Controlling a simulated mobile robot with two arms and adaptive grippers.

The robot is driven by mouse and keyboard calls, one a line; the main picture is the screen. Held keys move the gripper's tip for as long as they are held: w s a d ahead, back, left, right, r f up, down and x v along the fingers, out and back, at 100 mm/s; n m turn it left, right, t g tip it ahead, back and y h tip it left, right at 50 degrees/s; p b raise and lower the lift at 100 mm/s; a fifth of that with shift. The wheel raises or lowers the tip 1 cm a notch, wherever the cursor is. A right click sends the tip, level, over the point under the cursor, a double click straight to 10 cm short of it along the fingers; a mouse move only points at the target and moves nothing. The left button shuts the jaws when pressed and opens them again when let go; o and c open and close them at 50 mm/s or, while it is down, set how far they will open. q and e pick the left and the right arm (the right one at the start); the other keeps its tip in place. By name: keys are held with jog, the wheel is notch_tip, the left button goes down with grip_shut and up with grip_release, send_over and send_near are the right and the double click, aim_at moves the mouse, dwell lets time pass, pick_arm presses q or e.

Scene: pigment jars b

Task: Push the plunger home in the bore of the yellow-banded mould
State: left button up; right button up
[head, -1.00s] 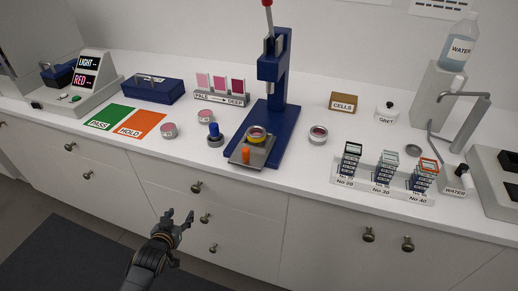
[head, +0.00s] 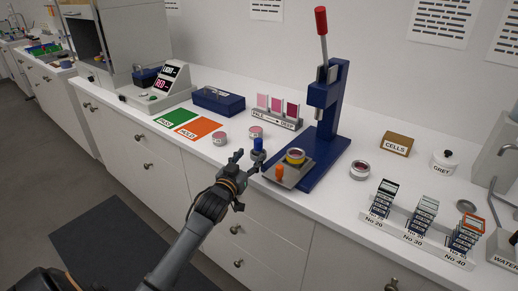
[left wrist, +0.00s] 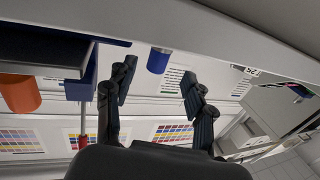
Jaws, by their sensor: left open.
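The yellow-banded mould (head: 295,155) sits on the plate at the foot of the blue press (head: 333,120). Its bore is too small to read clearly. A blue-knobbed piece (head: 258,144), which looks like the plunger, stands upright on the counter just left of the mould. My left gripper (head: 249,161) is open at the counter's front edge, close in front of the blue knob. In the left wrist view the blue knob (left wrist: 158,60) shows beyond and between the spread fingers, with nothing held. My right gripper is not in view.
An orange knob (head: 279,173) sticks out at the plate's front, right of my gripper. Two small pink-topped jars (head: 220,139) stand to the left, and another round jar (head: 360,169) to the right. The colour-card rack (head: 276,113) is behind. The labelled sieve rack (head: 420,228) stands front right.

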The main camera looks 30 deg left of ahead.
aim_at(257, 148)
pick_arm(q)
jog(key=shift+w+a+r+p, duration=0.1)
jog(key=shift+w+a+p, duration=0.15)
jog(key=shift+w, duration=1.2)
jog(key=shift+w+a+p, duration=0.15)
jog(key=shift+w+a, duration=0.05)
jog(key=shift+w, duration=1.2)
jog(key=shift+c, duration=0.2)
grip_shut()
